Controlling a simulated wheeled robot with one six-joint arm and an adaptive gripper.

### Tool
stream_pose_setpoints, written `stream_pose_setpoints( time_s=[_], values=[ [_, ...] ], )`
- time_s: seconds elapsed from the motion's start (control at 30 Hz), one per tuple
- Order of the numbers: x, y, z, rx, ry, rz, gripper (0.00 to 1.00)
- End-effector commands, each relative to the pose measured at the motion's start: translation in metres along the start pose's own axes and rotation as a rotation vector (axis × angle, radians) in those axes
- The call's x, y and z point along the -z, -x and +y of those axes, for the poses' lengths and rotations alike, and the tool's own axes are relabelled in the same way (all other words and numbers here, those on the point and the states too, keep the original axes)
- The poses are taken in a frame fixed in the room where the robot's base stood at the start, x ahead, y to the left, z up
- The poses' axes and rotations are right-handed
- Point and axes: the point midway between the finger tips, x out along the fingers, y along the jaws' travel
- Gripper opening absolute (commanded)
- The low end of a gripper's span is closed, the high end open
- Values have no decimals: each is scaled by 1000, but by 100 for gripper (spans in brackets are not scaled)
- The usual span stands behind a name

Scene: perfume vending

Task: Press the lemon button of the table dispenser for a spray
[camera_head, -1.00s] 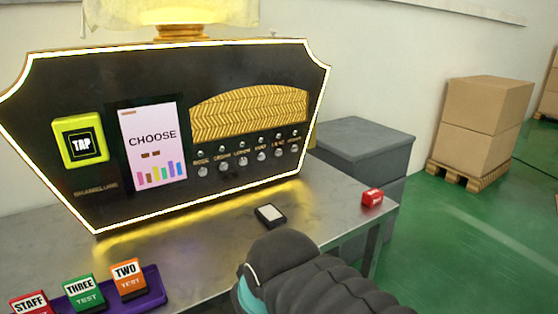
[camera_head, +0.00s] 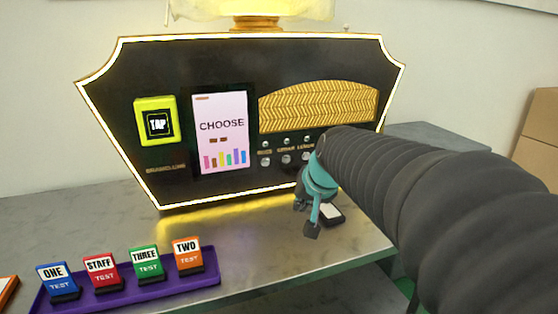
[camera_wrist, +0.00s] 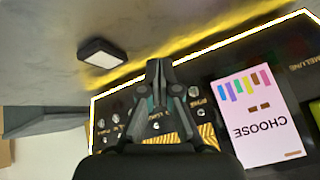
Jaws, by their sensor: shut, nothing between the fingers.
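The black table dispenser (camera_head: 240,70) with a lit edge stands on a metal table. A row of small round buttons with labels runs below its gold panel. The lemon button (camera_head: 305,157) is third from the left, just left of my arm in the head view; the buttons further right are hidden. My gripper (camera_head: 312,228) is shut and empty, in front of the dispenser and below the button row. In the upside-down wrist view my gripper (camera_wrist: 157,66) covers part of the row, and I cannot make out the lemon button there.
A dark block with a pale top (camera_head: 331,213) lies on the table (camera_head: 250,240) near my gripper. A purple tray (camera_head: 120,290) with several coloured test cards is at the front left. The dispenser bears a CHOOSE screen (camera_head: 220,145) and a yellow TAP pad (camera_head: 155,120).

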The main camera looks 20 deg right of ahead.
Motion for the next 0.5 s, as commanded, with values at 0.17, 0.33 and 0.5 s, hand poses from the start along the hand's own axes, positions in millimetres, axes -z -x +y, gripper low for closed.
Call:
stream_pose_setpoints(
  time_s=[0.17,0.33,0.5],
  values=[
    [72,-44,35,1,-152,68,0],
    [114,-68,64,1,-244,119,0],
    [131,-78,77,1,-282,143,0]
  ],
)
